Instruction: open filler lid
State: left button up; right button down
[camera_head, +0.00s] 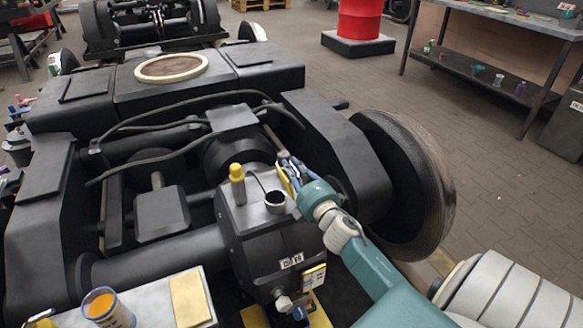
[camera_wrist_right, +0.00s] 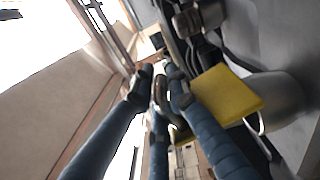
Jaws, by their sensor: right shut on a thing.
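The filler neck (camera_head: 275,201) is a short grey cylinder on top of the dark gearbox housing (camera_head: 262,243). Its dark round mouth shows uncovered in the head view. A yellow flat piece (camera_head: 284,183), which looks like the filler lid, stands steeply beside the mouth, on its right. In the right wrist view the yellow piece (camera_wrist_right: 227,93) is seen close, next to the grey neck (camera_wrist_right: 275,98). My right gripper (camera_head: 291,170) is just right of the neck. Its blue fingers (camera_wrist_right: 162,90) are closed around a small ring-like part by the lid. My left gripper is out of view.
A yellow-capped post (camera_head: 237,183) stands close left of the neck. Dark hoses (camera_head: 150,157) cross behind it, and a large wheel (camera_head: 405,185) lies to the right. An orange-filled cup (camera_head: 104,306) and yellow cloth (camera_head: 190,298) are on a grey surface at the lower left.

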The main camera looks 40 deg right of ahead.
jog(key=shift+s+d+f, duration=0.1)
jog(key=shift+d+f, duration=0.05)
jog(key=shift+f, duration=0.05)
jog(key=c, duration=1.8)
grip_release()
jog(key=shift+r, duration=0.1)
jog(key=v, duration=1.2)
